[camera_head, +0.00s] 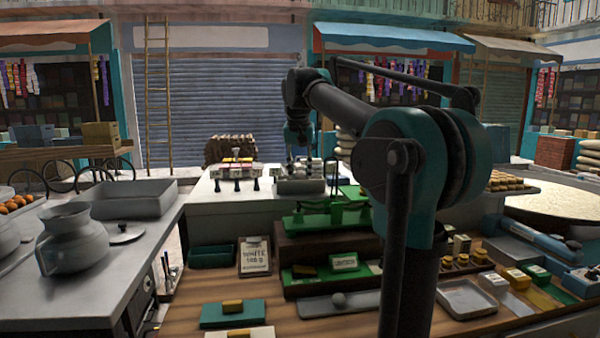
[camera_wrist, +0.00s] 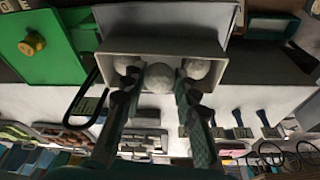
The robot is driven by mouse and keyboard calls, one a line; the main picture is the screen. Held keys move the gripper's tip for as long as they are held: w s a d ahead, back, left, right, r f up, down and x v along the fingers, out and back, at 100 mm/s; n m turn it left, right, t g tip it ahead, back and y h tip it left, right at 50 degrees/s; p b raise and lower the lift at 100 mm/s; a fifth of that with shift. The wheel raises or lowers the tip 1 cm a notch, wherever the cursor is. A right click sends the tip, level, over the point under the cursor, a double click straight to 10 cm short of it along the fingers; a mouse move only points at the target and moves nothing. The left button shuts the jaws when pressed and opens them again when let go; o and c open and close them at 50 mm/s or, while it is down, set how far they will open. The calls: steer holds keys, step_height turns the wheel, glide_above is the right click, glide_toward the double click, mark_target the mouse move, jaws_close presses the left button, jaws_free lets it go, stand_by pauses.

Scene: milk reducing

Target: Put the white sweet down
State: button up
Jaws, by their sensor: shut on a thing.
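In the wrist view my gripper (camera_wrist: 160,84) is shut on a round white sweet (camera_wrist: 160,77), which shows between the two fingertips. The sweet is at the opening of a grey open box (camera_wrist: 165,46). Two more white balls show in the box, one on each side of the held one (camera_wrist: 195,68). I cannot tell whether the held sweet touches them or the box. In the head view my gripper (camera_head: 298,160) is far off, at a grey tray (camera_head: 300,187) on the white counter; the sweet is too small to make out there.
A green balance scale (camera_head: 330,218) stands in front of the tray. A clipboard (camera_head: 254,257) reads "WHITE 100 g". A small ball (camera_head: 339,299) lies on a grey strip on the wooden table. Small topped containers (camera_head: 237,170) stand left of the tray. A metal pot (camera_head: 72,240) is at left.

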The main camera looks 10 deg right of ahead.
steer(key=shift+f, duration=0.5)
steer(key=o, duration=0.7)
steer(key=v, duration=1.3)
steer(key=shift+w+r, duration=0.15)
stand_by(1.8)
